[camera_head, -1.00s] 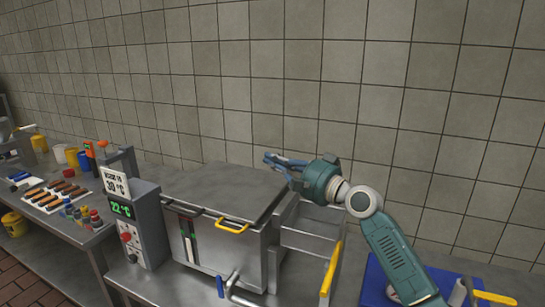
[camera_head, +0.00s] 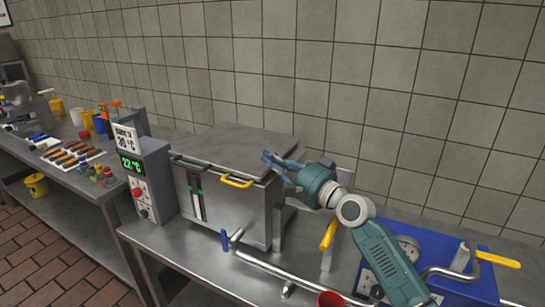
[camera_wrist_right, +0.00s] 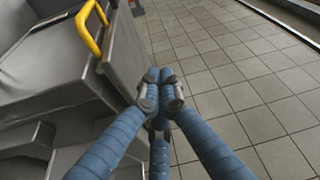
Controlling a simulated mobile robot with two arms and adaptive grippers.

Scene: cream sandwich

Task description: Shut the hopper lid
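The hopper (camera_head: 245,213) is a grey metal box on the bench. Its flat grey lid (camera_head: 230,146) lies level across the top, with a yellow handle (camera_head: 237,181) at the front edge. In the right wrist view the yellow handle (camera_wrist_right: 91,28) stands at upper left beside grey metal surfaces. My right gripper (camera_head: 267,157) is at the right edge of the lid; I cannot tell whether it touches. In the wrist view the blue fingertips of the right gripper (camera_wrist_right: 160,76) are together with nothing between them. My left gripper is not in view.
A control box (camera_head: 147,180) reading 22 °C stands left of the hopper. A pipe (camera_head: 275,267) with a blue-ended handle runs in front. A blue machine (camera_head: 455,285) with yellow-gripped crank and a red cup (camera_head: 330,299) are at right. The tiled wall is behind.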

